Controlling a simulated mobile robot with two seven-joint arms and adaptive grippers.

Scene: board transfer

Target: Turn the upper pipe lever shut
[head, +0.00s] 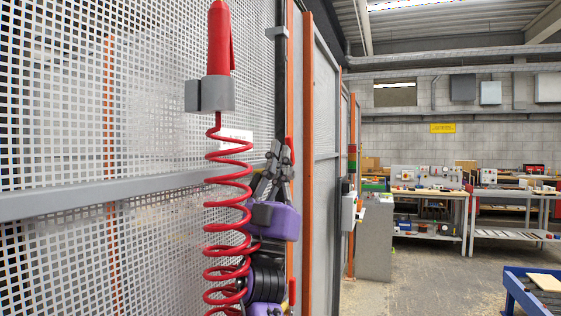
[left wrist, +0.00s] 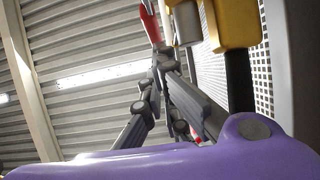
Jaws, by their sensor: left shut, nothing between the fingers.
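The upper pipe lever is red. A small part of it (head: 290,145) shows just behind my left fingertips in the head view. In the left wrist view, the red lever (left wrist: 149,24) runs up from beside the fingertips, next to a grey fitting (left wrist: 185,22) and a yellow valve body (left wrist: 236,22). My left gripper (head: 284,150) is shut and empty, pointing up at the lever. Its fingertips (left wrist: 162,58) appear at or very near the lever; I cannot tell whether they touch. A lower red lever (head: 292,291) shows beside my arm. My right gripper is not in view.
A red coiled hose (head: 228,215) hangs close to my left arm from a red nozzle (head: 219,40) in a grey holder (head: 209,94). Perforated fence panels (head: 80,110) stand behind. Workbenches (head: 430,190) are far right; the floor between is open.

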